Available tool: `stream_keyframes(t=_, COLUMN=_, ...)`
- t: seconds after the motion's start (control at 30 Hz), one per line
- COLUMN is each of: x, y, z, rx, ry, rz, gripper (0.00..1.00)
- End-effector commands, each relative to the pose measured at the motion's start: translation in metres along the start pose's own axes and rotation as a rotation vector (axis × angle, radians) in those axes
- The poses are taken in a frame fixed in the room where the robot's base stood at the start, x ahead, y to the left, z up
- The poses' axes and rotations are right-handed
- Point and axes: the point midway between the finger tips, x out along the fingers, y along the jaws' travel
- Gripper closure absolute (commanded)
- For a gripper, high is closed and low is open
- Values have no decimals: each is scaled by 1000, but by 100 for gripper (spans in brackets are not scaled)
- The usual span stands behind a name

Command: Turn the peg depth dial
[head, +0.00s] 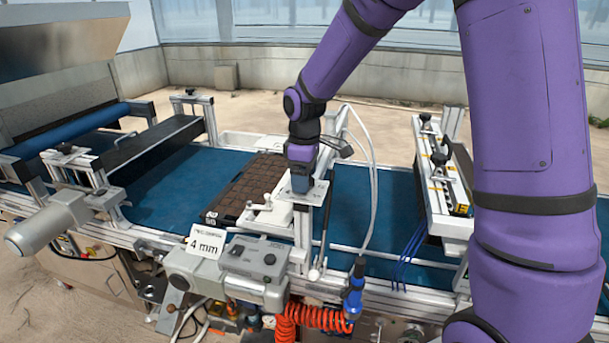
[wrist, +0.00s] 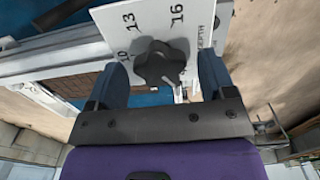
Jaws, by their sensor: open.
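The depth dial is a black lobed knob (wrist: 160,66) on a white plate (wrist: 142,22) marked 10, 13, 16 and DEPTH in the wrist view. My gripper (wrist: 159,62) is open, with one blue-grey finger on each side of the knob. I cannot tell whether either finger touches it. The knob's pointer setting is not clear, and part of the scale is hidden. In the head view my gripper (head: 300,183) points down at the white plate (head: 318,192) above the belt, and it hides the knob. A white card (head: 205,243) reads 4 mm; its small top line is hard to read.
A dark cell tray (head: 246,187) lies on the blue belt (head: 160,190) beside the dibbling frame. A grey control box (head: 254,257) stands in front. A white hose (head: 372,180) loops just right of my gripper. An orange coiled hose (head: 318,316) hangs below.

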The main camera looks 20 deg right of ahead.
Motion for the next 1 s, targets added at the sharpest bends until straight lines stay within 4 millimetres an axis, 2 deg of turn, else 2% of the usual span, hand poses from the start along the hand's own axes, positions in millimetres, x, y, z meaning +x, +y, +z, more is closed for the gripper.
stream_keyframes(t=0.17, x=-15, y=1, z=0, rx=0, ry=1, rz=2, gripper=24)
stream_keyframes(t=0.6, x=-91, y=1, z=0, rx=-1, ry=2, rz=3, gripper=24)
stream_keyframes(t=0.8, x=-106, y=0, z=0, rx=0, ry=1, rz=1, gripper=24)
stream_keyframes(t=1.0, x=-108, y=0, z=0, rx=0, ry=1, rz=0, gripper=24)
